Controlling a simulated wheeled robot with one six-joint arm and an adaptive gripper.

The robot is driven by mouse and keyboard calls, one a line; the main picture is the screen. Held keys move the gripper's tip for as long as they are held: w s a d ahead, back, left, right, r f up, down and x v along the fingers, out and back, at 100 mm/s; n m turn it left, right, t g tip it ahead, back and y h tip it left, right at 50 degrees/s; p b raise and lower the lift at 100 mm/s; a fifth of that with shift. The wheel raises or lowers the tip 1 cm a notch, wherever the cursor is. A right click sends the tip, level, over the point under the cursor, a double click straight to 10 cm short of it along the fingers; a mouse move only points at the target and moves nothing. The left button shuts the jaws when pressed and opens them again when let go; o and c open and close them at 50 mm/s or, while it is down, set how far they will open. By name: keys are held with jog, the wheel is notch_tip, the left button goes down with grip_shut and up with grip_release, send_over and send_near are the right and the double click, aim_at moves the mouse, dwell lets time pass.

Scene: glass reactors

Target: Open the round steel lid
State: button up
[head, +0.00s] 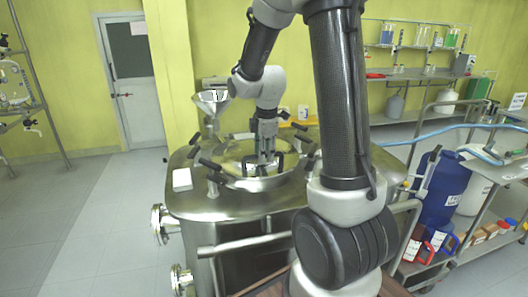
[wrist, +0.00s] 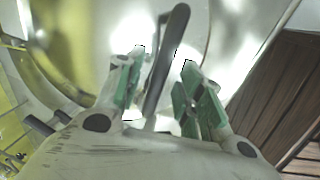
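The round steel lid (head: 234,164) lies on top of the large steel vessel (head: 240,204) in the head view. It appears closed, and it has a yellowish reflection. Black-handled clamps (head: 212,165) stand around its rim. My gripper (head: 266,157) points down over the lid at its black handle. In the wrist view, my gripper (wrist: 160,92) has its two green-padded fingers apart, one on each side of the black bar handle (wrist: 165,60). Gaps show between the handle and both pads. The shiny lid surface fills much of the background there. The fingertips' height above the lid is unclear.
A shelf cart with a blue drum (head: 444,188) stands at right. The floor at left is clear up to the door (head: 133,82).

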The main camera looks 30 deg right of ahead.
jog(key=shift+c, duration=0.2)
grip_shut()
jog(key=shift+r, duration=0.1)
